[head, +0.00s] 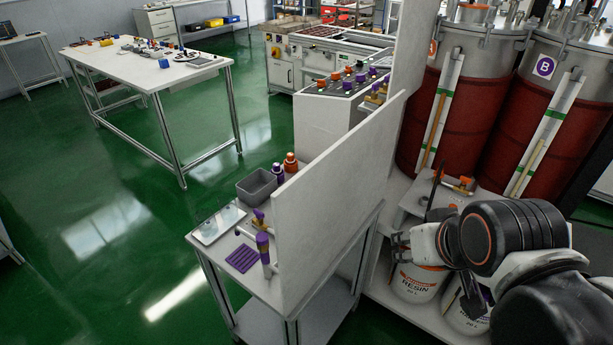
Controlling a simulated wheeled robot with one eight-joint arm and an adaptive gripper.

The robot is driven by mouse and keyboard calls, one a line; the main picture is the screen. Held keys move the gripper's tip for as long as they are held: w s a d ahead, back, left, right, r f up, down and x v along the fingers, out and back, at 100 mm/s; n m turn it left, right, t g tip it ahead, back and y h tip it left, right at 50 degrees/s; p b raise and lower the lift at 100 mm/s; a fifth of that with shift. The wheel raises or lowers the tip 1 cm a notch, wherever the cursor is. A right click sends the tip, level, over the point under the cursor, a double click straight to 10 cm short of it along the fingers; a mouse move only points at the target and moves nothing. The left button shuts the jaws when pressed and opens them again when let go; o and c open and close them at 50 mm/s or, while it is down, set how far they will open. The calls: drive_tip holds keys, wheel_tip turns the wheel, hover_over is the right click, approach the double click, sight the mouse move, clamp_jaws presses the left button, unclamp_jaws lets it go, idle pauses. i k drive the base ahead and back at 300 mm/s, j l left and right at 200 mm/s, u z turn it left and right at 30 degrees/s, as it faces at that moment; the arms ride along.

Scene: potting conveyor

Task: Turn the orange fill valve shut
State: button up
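A brass valve with an orange handle (465,182) sits on a small pale shelf in front of the left tank (440,117), which bears an orange label. The valve is small in the view, and how far its handle is turned is unclear. My gripper (399,246) is below and to the left of the valve, apart from it, above the white resin bucket (418,284). Its dark fingers are small and partly lost against the background, so their opening is unclear. I see nothing held in it.
A white partition (335,190) stands left of my gripper. A slim dark upright piece (434,190) stands beside the valve. The right tank (545,120) bears a purple label.

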sight(465, 180)
drive_tip(key=j+u, duration=0.2)
drive_tip(key=u, duration=0.2)
drive_tip(key=j+u, duration=0.2)
drive_tip(key=u, duration=0.25)
drive_tip(key=j+u, duration=0.15)
drive_tip(key=u, duration=0.25)
drive_tip(key=j+u, duration=0.2)
drive_tip(key=u, duration=0.25)
drive_tip(key=i+j+u, duration=0.15)
drive_tip(key=i+z, duration=0.15)
drive_tip(key=z, duration=0.3)
drive_tip(key=i+j+z, duration=0.1)
drive_tip(key=z, duration=0.35)
drive_tip(key=j+z, duration=0.2)
drive_tip(key=z, duration=0.3)
drive_tip(key=i+j+z, duration=0.1)
drive_tip(key=z, duration=0.35)
drive_tip(key=j+z, duration=0.3)
drive_tip(key=z, duration=0.15)
drive_tip(key=j+z, duration=0.2)
drive_tip(key=z, duration=0.25)
drive_tip(key=j+z, duration=0.4)
drive_tip(key=l+u, duration=0.1)
drive_tip(key=i+l, duration=0.3)
drive_tip(key=l, duration=0.15)
drive_tip(key=i+l+z, duration=0.1)
drive_tip(key=i+l, duration=0.15)
drive_tip(key=l, duration=0.25)
